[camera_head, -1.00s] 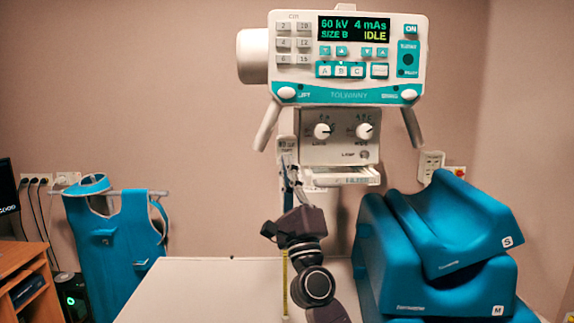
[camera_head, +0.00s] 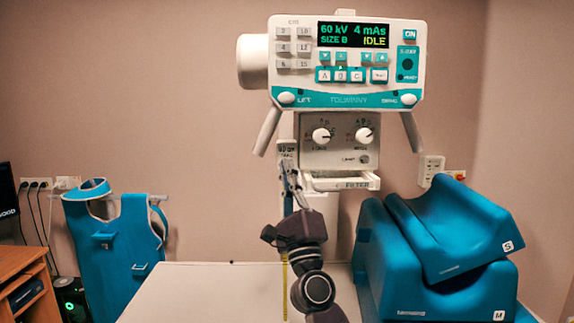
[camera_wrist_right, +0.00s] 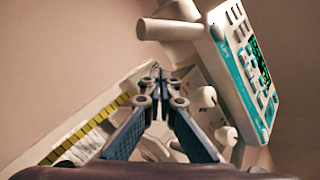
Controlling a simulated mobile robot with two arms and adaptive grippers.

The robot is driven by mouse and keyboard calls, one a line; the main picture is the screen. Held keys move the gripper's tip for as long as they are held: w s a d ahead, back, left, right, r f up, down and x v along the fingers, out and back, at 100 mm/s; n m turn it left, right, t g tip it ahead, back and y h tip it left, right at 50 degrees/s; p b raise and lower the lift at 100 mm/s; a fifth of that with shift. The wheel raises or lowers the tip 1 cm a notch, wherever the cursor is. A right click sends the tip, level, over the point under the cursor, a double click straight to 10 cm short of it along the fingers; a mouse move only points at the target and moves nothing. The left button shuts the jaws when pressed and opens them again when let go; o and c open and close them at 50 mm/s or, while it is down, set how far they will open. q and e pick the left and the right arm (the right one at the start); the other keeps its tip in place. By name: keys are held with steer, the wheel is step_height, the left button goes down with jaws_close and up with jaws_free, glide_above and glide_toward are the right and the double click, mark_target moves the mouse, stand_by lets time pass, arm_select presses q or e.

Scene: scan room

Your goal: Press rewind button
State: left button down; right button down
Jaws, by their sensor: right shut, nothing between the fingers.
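No control that I can read as rewind shows. The X-ray unit's control panel (camera_head: 345,99) has a display (camera_head: 354,35) reading 60 kV, 4 mAs, SIZE B and IDLE, and rows of small buttons. Below it is a box with two white dials (camera_head: 321,137). A small white labelled plate (camera_head: 286,148) sits at that box's left edge; its text is too small to read. My right gripper (camera_head: 287,166) is shut and empty, tips just below the plate; I cannot tell whether they touch. The right wrist view shows the shut fingers (camera_wrist_right: 157,78) left of the dials. My left gripper is out of view.
Two slanted handles (camera_head: 267,132) hang below the panel, and a filter tray (camera_head: 345,184) juts out under the dials. A yellow tape (camera_head: 285,285) hangs behind my right arm. Blue foam wedges (camera_head: 440,270) stand at the right of the white table (camera_head: 210,290).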

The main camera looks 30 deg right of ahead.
steer(key=shift+w+d, duration=0.1)
steer(key=shift+w, duration=0.1)
stand_by(0.4)
steer(key=shift+w+d, duration=0.1)
steer(key=shift+w, duration=0.1)
